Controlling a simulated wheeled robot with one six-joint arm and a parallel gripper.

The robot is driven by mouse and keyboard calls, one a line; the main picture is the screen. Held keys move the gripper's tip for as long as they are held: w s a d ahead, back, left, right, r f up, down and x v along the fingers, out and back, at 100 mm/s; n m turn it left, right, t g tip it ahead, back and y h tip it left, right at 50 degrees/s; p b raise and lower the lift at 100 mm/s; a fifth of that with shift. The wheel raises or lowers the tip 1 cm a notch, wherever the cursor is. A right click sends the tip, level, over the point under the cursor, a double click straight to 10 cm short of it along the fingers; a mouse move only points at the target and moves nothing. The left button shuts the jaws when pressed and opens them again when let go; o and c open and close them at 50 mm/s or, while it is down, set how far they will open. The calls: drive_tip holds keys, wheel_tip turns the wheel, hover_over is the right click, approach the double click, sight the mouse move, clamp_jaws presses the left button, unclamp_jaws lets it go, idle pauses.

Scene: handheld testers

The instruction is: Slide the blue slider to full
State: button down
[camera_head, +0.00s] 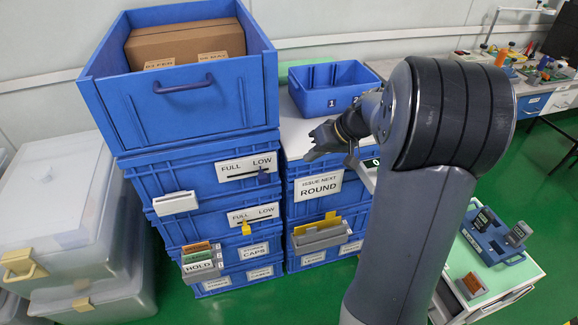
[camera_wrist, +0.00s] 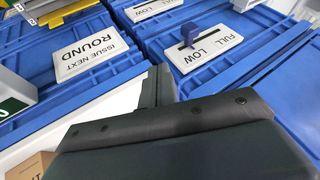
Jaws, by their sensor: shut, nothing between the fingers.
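The blue slider (camera_head: 264,176) sits on the upper FULL/LOW label (camera_head: 243,167), on the front of a stacked blue crate. It stands under the word LOW, at the right part of the dark slot. It also shows in the wrist view (camera_wrist: 191,34), sticking out from the slot. My gripper (camera_head: 312,152) is shut and empty, to the right of the slider and apart from it. In the wrist view its dark fingers (camera_wrist: 158,86) point toward the crate fronts, below the label.
A yellow slider (camera_head: 246,228) sits on a lower FULL/LOW label. A white holder (camera_head: 175,203) sticks out left of the blue slider. A grey card tray (camera_head: 320,233) juts out below my gripper. An open blue crate with a cardboard box (camera_head: 186,43) tops the stack.

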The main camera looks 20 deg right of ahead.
sight(262, 176)
drive_tip(key=w+a+f, duration=0.3)
drive_tip(key=a+f, duration=0.4)
drive_tip(key=a, duration=0.1)
drive_tip(key=shift+w+a+f+b, duration=0.3)
drive_tip(key=shift+f+b, duration=0.05)
drive_tip(key=shift+b, duration=0.05)
drive_tip(key=shift+a, duration=0.1)
drive_tip(key=a+b, duration=0.2)
drive_tip(key=a, duration=0.5)
drive_tip(key=shift+a, duration=0.15)
